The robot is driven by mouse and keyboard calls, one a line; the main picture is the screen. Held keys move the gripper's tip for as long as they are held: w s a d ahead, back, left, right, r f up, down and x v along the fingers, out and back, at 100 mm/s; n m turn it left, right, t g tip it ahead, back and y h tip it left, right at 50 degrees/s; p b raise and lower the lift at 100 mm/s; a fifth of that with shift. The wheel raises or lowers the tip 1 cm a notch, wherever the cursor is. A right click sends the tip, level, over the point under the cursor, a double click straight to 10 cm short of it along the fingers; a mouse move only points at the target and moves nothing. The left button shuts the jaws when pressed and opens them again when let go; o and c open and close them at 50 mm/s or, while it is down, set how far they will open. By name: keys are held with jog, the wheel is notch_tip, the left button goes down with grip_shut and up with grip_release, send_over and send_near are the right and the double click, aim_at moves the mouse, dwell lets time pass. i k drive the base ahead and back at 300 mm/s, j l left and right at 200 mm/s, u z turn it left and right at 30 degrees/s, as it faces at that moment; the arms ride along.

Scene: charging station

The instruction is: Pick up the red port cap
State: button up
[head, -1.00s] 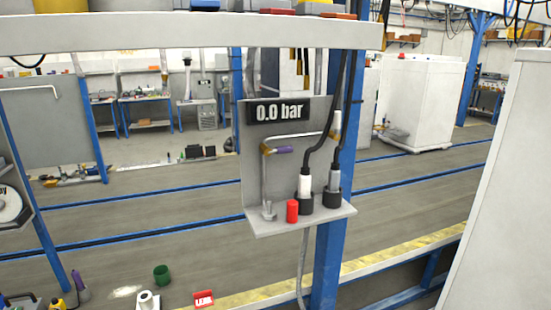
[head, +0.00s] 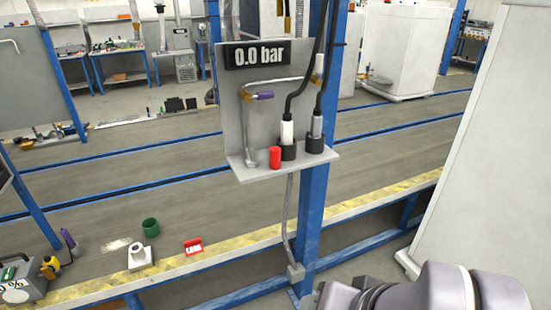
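The red port cap (head: 275,157) is a small red cylinder standing upright on the grey shelf (head: 246,176) of the charging station panel, in the middle of the head view. It stands just left of a black holder with a white-bodied connector (head: 287,133). My arm shows at the lower right corner, well apart from the cap. My gripper cannot be made out, so its fingers are hidden or out of frame.
A grey-bodied connector (head: 316,127) stands in a second black holder at right, with black cables rising. A pipe with a purple handle (head: 263,96) is above the cap. A blue post (head: 313,200) runs behind the shelf. A white cabinet (head: 470,150) stands at right.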

aim_at(274, 152)
jog(key=i+j+z, duration=0.15)
jog(key=z, duration=0.35)
jog(key=i+j+z, duration=0.1)
jog(key=j+z, duration=0.2)
jog(key=z, duration=0.2)
